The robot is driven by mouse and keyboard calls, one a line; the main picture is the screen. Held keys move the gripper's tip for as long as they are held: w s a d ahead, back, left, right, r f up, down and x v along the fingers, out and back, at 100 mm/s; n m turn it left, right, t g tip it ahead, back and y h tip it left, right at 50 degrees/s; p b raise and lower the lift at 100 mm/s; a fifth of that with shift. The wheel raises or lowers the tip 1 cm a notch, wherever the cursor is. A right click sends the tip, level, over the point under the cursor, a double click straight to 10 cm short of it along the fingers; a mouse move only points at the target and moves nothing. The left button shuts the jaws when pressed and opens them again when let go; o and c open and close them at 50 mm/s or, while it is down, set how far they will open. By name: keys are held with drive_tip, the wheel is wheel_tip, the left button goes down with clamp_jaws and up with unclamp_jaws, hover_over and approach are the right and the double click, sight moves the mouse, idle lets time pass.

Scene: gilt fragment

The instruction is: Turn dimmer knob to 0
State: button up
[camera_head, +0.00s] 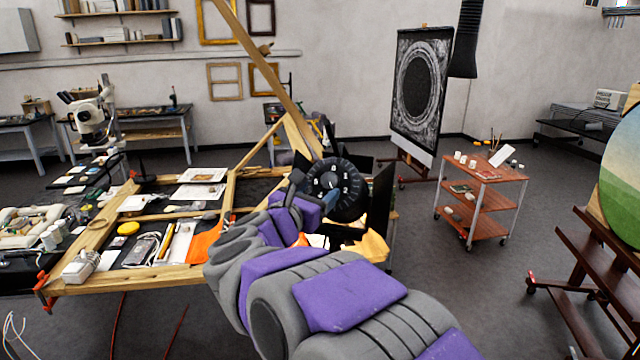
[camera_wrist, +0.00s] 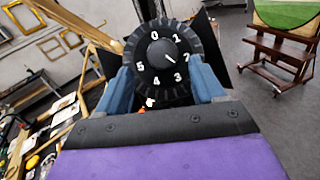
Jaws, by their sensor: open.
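The dimmer knob (camera_wrist: 160,50) is a round black dial with a ribbed rim, white numerals 0 to 5 and a raised centre. Its white pointer mark slants to the lower right in the wrist view, roughly between the 2 and the 3. The 0 is at the upper left of the centre. The dial also shows in the head view (camera_head: 345,205), partly behind my gripper. My gripper (camera_wrist: 162,86) is open, with one blue-grey finger at each lower side of the dial. I cannot tell whether the fingers touch the rim.
Black flaps (camera_head: 381,195) stand around the dial. A wooden-framed worktable (camera_head: 130,283) with tools and papers lies to the left, with a slanted wooden beam (camera_head: 262,58) above. A wooden cart (camera_head: 482,200) stands to the right. Open floor lies between it and the easel (camera_head: 590,260).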

sight(327, 184)
drive_tip(key=w+d, duration=0.2)
drive_tip(key=w, duration=0.1)
drive_tip(key=shift+d, duration=0.25)
drive_tip(key=shift+w, duration=0.25)
drive_tip(key=shift+a, duration=0.85)
drive_tip(key=shift+d, duration=0.7)
drive_tip(key=c, duration=0.6)
drive_tip(key=shift+a, duration=0.15)
drive_tip(key=c, duration=0.4)
